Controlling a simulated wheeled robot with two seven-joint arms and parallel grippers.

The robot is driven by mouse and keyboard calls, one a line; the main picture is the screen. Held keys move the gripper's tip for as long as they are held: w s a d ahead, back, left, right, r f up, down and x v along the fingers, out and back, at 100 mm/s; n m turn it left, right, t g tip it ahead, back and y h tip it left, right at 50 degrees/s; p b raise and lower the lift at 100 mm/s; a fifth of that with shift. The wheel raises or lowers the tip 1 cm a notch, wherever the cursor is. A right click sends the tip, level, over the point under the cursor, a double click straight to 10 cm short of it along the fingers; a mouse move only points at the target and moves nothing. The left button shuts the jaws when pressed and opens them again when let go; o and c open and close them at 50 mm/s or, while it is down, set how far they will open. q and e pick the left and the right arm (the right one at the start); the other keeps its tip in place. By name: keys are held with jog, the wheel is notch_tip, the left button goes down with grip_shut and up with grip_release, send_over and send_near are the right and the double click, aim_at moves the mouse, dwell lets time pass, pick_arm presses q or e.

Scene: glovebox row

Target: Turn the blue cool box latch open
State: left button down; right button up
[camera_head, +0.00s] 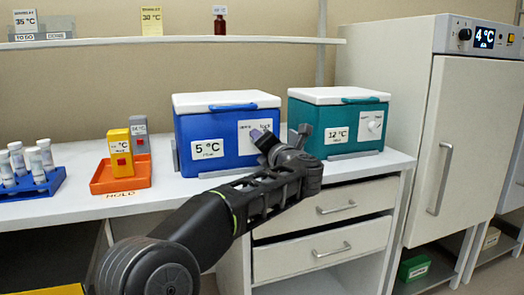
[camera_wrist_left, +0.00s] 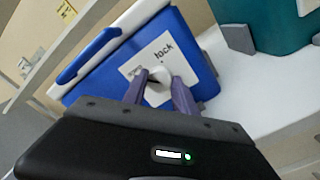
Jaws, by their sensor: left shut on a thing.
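The blue cool box (camera_head: 222,158) stands on the bench, with a white lid (camera_head: 225,101) that is down and a 5 °C label. A white latch plate (camera_head: 250,128) on its front has small words at its top, one reading "lock". My left gripper (camera_head: 263,139) is at this plate. In the left wrist view my left gripper (camera_wrist_left: 162,92) is shut on the white latch knob (camera_wrist_left: 157,92), one purple finger on each side. The fingers hide much of the knob, so its exact turn is hard to tell. My right gripper is out of view.
A teal cool box (camera_head: 330,146) with its own knob stands close on the right. An orange tray (camera_head: 103,186) with a yellow box (camera_head: 119,145) and a grey box (camera_head: 139,133), and a blue vial rack (camera_head: 35,190), are on the left. A white refrigerator (camera_head: 406,154) stands far right.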

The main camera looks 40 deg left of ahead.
pick_arm(q)
jog(key=shift+f+n+b, duration=0.15)
jog(key=shift+n+b, duration=0.15)
jog(key=shift+n, duration=0.2)
jog(key=c, duration=1)
grip_release()
jog(key=shift+d, duration=0.1)
jog(key=v, duration=0.7)
jog(key=shift+s+d, duration=0.25)
jog(key=shift+d, duration=0.05)
jog(key=shift+w, duration=0.1)
